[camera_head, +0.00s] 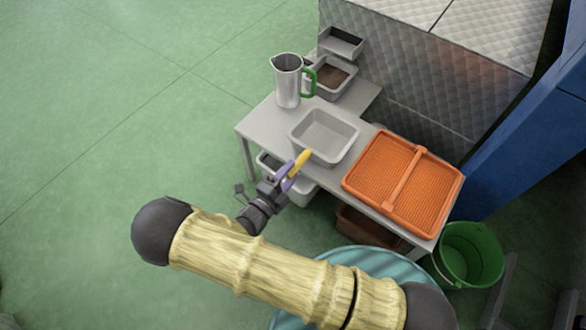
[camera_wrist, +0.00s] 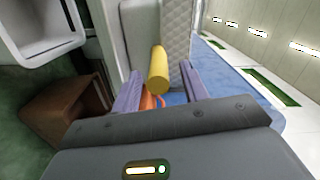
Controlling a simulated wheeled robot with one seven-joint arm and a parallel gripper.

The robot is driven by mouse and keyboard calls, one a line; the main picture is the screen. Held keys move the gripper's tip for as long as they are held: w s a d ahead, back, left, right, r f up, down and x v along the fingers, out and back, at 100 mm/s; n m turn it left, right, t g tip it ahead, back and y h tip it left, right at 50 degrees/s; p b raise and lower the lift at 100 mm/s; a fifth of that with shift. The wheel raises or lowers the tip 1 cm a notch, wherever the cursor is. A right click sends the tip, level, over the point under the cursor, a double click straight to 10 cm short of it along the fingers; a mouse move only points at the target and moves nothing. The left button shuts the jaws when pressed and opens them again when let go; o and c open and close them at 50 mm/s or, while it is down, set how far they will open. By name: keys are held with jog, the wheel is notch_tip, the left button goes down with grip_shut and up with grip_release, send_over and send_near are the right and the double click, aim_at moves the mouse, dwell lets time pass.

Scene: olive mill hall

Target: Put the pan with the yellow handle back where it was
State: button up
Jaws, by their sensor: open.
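The pan (camera_head: 325,152) is a light grey rectangular tray, empty, standing on the grey table near its front edge. Its yellow handle (camera_head: 302,159) sticks out over that edge toward my gripper (camera_head: 289,174). In the wrist view the yellow handle (camera_wrist: 158,70) shows end-on between the two purple fingers of my gripper (camera_wrist: 160,85). The fingers are open, one on each side of the handle, with a gap visible at least on the right. Whether the left finger touches it I cannot tell.
On the table (camera_head: 258,124) stand a metal jug (camera_head: 288,82) with a green handle and an orange crate (camera_head: 365,158). Grey bins (camera_head: 345,90) stand at the back. A lower grey bin (camera_head: 301,192) and brown box (camera_head: 365,228) sit below. A green bucket (camera_head: 468,255) is at right.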

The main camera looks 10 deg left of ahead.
jog(key=p+v, duration=0.3)
jog(key=v, duration=0.7)
jog(key=shift+s, duration=0.25)
jog(key=shift+r, duration=0.1)
jog(key=w+d+r+n+g+y, duration=0.2)
jog(key=d+r+n+g, duration=0.5)
jog(key=d, duration=0.8)
jog(key=w+d+r+n+g+y, duration=0.3)
jog(key=d+r+n+g, duration=0.4)
jog(key=d+r+n, duration=0.6)
jog(key=d+r+y, duration=0.1)
jog(key=d+r, duration=0.2)
jog(key=shift+w, duration=0.2)
